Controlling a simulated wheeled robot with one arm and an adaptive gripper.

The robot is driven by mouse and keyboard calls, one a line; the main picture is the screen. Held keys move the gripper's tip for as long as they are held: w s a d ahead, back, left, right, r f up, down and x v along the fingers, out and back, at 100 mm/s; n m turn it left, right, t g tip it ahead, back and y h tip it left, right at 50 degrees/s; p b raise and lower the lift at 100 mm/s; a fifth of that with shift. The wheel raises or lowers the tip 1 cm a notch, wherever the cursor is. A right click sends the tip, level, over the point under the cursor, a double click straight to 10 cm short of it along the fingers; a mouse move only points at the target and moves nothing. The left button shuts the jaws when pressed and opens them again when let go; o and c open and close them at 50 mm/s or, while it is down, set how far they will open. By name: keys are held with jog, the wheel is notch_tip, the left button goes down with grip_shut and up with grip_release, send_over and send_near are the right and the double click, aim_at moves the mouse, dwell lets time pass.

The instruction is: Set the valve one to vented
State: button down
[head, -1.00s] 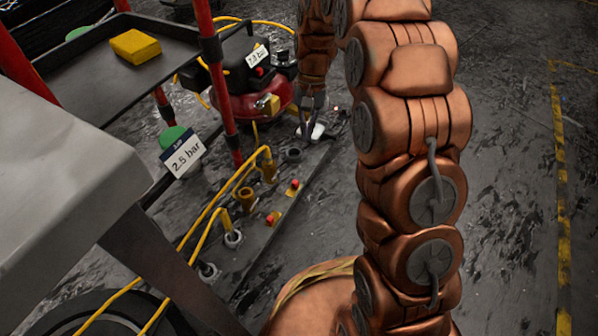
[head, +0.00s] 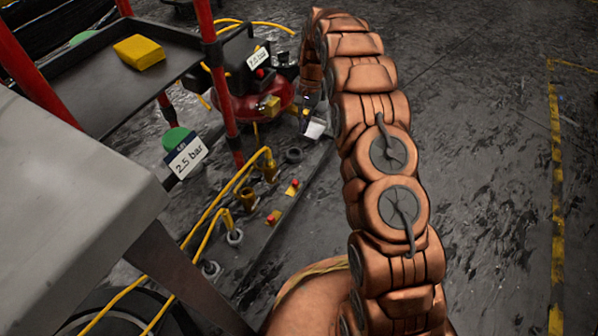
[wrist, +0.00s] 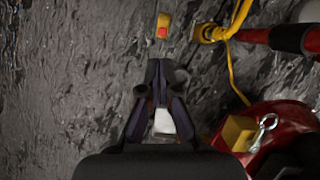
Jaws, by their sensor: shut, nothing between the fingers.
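A dark floor manifold carries small yellow valve blocks with red knobs, one nearer the compressor (head: 292,187) and one nearer me (head: 273,217). I can read no number on either, so I cannot tell which is valve one. One yellow block with a red knob also shows in the wrist view (wrist: 163,28), just beyond my fingertips and apart from them in the picture. My gripper (wrist: 158,66) is shut and empty there. In the head view my gripper (head: 311,105) is small and partly hidden by my arm, at the manifold's far end. A white piece (head: 316,129) shows beside it.
The red compressor (head: 238,108) stands left of my gripper, with a brass block (wrist: 238,132) close by in the wrist view. Yellow hoses (head: 213,212) run along the manifold. A cart with red posts (head: 220,80) and a "2.5 bar" tag (head: 186,156) is left. Floor right is clear.

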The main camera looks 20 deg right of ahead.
aim_at(295, 184)
jog(key=w+d+f+m+p, duration=0.1)
jog(key=w+d+f, duration=0.1)
jog(key=f, duration=0.5)
jog(key=w+d+f+m+p, duration=0.1)
jog(key=w+d+f+p, duration=0.1)
jog(key=f, duration=0.5)
jog(key=shift+w+f+y, duration=0.3)
jog(key=shift+w, duration=0.15)
jog(key=shift+f, duration=0.15)
jog(key=b+x, duration=0.3)
jog(key=x, duration=0.7)
jog(key=shift+d, duration=0.1)
jog(key=shift+s+a, duration=0.35)
jog(key=shift+a, duration=0.15)
jog(key=shift+s+a+b, duration=0.75)
jog(key=shift+s+a, duration=0.2)
jog(key=shift+s, duration=0.05)
jog(key=shift+s, duration=0.1)
